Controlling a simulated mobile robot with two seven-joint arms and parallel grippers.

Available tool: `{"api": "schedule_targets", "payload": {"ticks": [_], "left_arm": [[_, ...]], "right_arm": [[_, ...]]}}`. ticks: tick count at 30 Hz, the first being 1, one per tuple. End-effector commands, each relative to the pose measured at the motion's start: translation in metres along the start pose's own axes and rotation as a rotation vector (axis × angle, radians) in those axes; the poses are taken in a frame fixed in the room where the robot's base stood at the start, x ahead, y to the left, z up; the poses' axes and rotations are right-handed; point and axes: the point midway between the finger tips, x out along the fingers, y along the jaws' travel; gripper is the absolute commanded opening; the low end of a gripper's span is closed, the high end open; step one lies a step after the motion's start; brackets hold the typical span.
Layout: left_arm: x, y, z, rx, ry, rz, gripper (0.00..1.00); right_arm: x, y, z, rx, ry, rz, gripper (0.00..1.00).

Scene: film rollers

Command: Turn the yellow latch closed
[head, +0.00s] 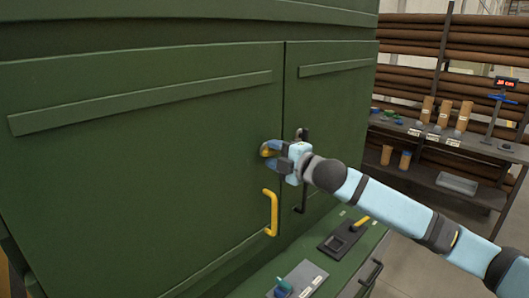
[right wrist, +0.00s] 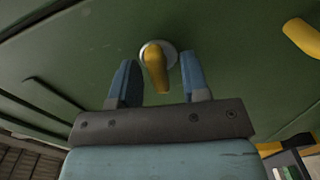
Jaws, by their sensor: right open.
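The yellow latch (right wrist: 155,68) is a short knob on a pale round base on the green cabinet door. In the right wrist view it points down, a little tilted, between the two blue fingers of my right gripper. In the head view the latch (head: 266,150) shows just left of the fingertips. My right gripper (head: 275,153) is open around the latch, with a gap on both sides in the right wrist view (right wrist: 160,82). I cannot tell whether a finger touches it. My left gripper is not in view.
A yellow handle (head: 272,212) is on the left door (head: 140,150) below the latch, and a black handle (head: 303,190) is on the right door. A ledge with a black panel (head: 343,238) juts out below. A shelf (head: 450,150) with rollers stands at right.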

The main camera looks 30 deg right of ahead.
Motion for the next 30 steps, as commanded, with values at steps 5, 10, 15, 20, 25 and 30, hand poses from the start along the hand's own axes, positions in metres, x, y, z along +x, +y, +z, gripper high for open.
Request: {"api": "schedule_targets", "payload": {"ticks": [5,10,15,20,25,30], "left_arm": [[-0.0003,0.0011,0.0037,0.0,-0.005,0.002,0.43],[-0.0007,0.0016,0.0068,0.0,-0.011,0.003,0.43],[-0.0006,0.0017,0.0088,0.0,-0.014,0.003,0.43],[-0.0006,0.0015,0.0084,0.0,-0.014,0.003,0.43],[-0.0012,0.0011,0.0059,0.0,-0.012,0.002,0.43],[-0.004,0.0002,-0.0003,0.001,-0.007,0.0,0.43]], "right_arm": [[0.0,0.0001,-0.0008,0.0,-0.001,0.0,0.43],[0.0,0.0003,-0.0008,0.0,-0.001,0.0,0.43],[0.0,0.0003,-0.0008,0.0,-0.001,0.0,0.1],[0.0,0.0004,-0.0007,0.0,-0.001,0.0,0.0],[0.0001,0.001,-0.0007,0.018,-0.001,0.001,0.0],[0.0002,0.002,-0.0008,0.079,-0.001,0.001,0.0]]}}
